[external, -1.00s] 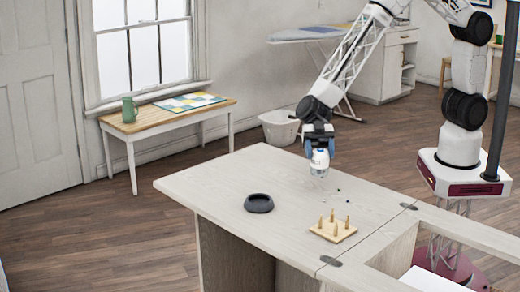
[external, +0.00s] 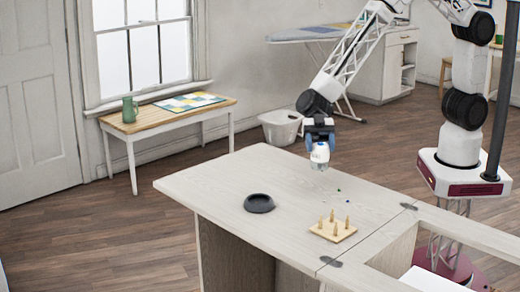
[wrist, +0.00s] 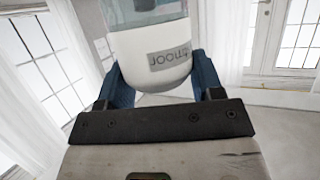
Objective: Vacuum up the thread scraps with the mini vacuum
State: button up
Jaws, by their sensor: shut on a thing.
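The mini vacuum (external: 320,155) is a small white body with a clear end. My gripper (external: 320,138) is shut on it and holds it upright above the far part of the cabinet top. In the wrist view the white vacuum (wrist: 150,65), with a grey label, sits between the blue fingers of my gripper (wrist: 155,85). The thread scraps (external: 338,190) are small dark specks on the cabinet top, below and slightly right of the vacuum. Whether the vacuum's lower end touches the surface is hard to tell.
A dark round dish (external: 258,203) stands on the cabinet top (external: 215,185) at the left. A wooden spool holder with several pegs (external: 333,231) is nearer the front, beside the hinged opening. The surface between the dish and the scraps is clear.

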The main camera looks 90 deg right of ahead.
jog(key=s+x, duration=0.1)
jog(key=x, duration=0.6)
dwell(0.4)
jog(key=shift+a, duration=0.1)
jog(key=shift+r, duration=1.4)
jog(key=shift+s, duration=0.1)
